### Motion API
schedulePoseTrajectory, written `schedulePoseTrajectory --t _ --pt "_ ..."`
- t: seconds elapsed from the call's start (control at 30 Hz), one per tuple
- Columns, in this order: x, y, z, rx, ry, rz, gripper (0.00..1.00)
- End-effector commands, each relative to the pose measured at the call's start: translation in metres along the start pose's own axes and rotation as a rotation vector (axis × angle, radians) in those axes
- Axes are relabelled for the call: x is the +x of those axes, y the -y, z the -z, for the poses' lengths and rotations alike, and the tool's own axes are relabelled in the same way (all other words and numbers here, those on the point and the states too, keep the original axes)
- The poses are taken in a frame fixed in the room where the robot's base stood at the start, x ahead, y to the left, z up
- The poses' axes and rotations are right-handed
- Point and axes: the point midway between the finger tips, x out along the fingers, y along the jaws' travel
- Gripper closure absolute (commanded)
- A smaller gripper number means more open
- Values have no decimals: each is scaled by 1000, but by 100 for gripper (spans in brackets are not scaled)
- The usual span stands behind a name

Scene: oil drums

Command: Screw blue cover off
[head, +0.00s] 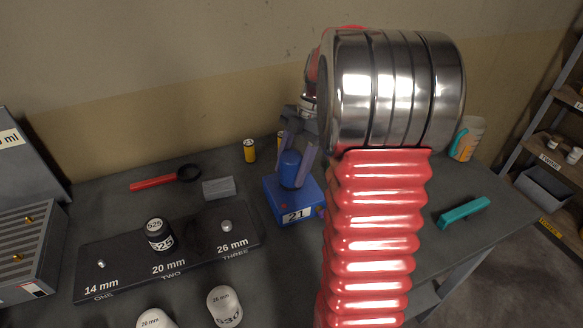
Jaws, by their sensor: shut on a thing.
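The blue cover (290,160) is a small round cap on top of a blue block (307,206) marked 21, which stands on the dark grey table. My gripper (289,172) reaches down from behind, with one purple-grey finger on each side of the cover, and is shut on it. The cover still sits at the block's top; I cannot tell whether there is a gap beneath it. My red and chrome arm hides the area right of the block.
A teal bar (463,212) lies right; shelves stand far right.

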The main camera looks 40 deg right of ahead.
Motion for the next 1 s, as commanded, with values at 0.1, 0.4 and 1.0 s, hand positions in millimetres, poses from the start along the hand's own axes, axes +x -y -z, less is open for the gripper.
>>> schedulePoseTrajectory --t 0.1,0.4,1.0 --pt "1 0 2 -15 -4 8 79" --pt "2 0 2 -52 -4 24 79" --pt "1 0 2 -522 -5 217 79"
